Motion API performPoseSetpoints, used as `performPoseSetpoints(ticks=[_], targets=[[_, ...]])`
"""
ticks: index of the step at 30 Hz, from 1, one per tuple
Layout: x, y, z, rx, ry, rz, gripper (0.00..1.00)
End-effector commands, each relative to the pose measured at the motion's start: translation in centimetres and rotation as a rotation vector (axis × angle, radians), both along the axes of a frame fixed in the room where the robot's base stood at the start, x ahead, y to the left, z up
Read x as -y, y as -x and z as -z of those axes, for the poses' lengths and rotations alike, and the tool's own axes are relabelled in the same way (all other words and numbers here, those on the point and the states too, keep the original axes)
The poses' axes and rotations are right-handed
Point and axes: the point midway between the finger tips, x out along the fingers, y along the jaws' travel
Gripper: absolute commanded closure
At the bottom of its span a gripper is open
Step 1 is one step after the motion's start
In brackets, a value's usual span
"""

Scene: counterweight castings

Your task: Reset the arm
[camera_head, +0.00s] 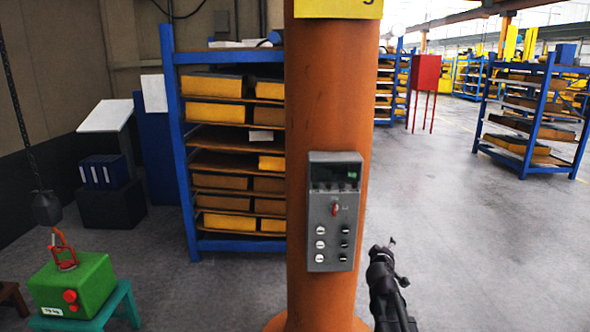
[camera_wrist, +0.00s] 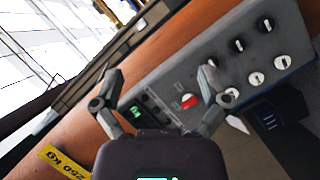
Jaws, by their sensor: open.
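My gripper (camera_head: 391,245) is in the head view at lower right, just right of the orange column (camera_head: 330,110). It is raised and holds nothing that I can see. In the wrist view my gripper (camera_wrist: 160,88) has its two fingers spread wide apart, with the grey control panel (camera_wrist: 190,75) behind them. The panel (camera_head: 334,211) is fixed to the column and has a dark display, a red switch (camera_head: 335,209) and several knobs. The red switch (camera_wrist: 188,101) appears between the fingers in the wrist view. Whether a finger touches the panel I cannot tell.
A green 75 kg block (camera_head: 85,280) with a red shackle sits on a teal stool (camera_head: 128,300) at lower left, under a hanging hook (camera_head: 46,208). Blue shelving (camera_head: 176,130) stands behind the column. The floor (camera_head: 470,250) at right is clear.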

Motion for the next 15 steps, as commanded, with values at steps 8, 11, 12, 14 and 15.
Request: performPoseSetpoints(ticks=[8, 11, 12, 14, 15], targets=[[0.1, 6.2, 5.5, -0.222, -0.272, 0.222, 0.06], [-0.6, 8.7, 7.5, -0.318, -0.367, 0.287, 0.06], [-1.0, 9.7, 8.3, -0.359, -0.404, 0.312, 0.06], [-1.7, 11.3, 9.5, -0.423, -0.458, 0.346, 0.06], [-2.2, 12.5, 10.2, -0.468, -0.493, 0.366, 0.06]])
